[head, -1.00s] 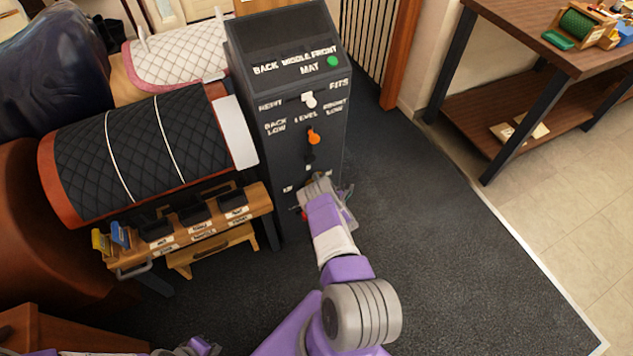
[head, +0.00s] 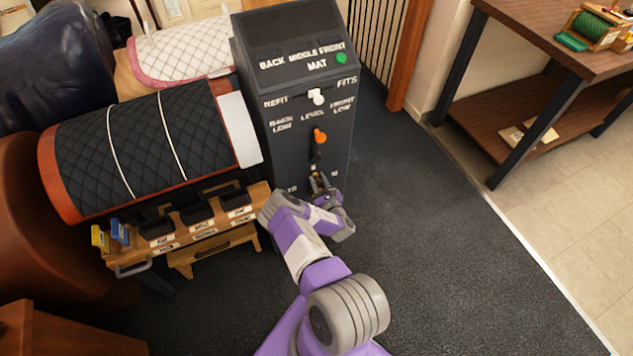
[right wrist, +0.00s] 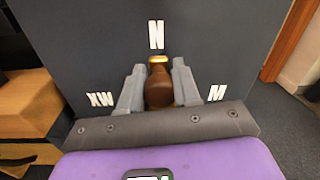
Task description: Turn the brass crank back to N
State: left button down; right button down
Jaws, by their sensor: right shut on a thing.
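The dark grey cabinet (head: 288,150) carries the brass crank low on its front. In the right wrist view the crank's brown grip (right wrist: 158,88) sits between my fingers, with a brass piece (right wrist: 157,60) just under the white N (right wrist: 156,34). The XW label (right wrist: 100,99) is to the left and the M label (right wrist: 217,93) to the right. My right gripper (right wrist: 158,72) is shut on the crank's grip. In the head view the right gripper (head: 320,184) hides most of the crank. My left gripper is not in view.
A wooden rack with dark bins (head: 198,214) stands close left of the cabinet, below a black quilted saddle pad (head: 140,145). The cabinet has an orange lever (head: 319,136), a white knob (head: 317,97) and a lit green button (head: 341,58). Floor to the right is clear.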

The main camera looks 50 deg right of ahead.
jog(key=shift+s+d+f, duration=0.1)
jog(key=shift+s, duration=0.15)
jog(key=c, duration=0.8)
grip_release()
jog(key=shift+w, duration=0.15)
jog(key=p+v, duration=0.2)
jog(key=v, duration=0.5)
jog(key=shift+s+a, duration=0.25)
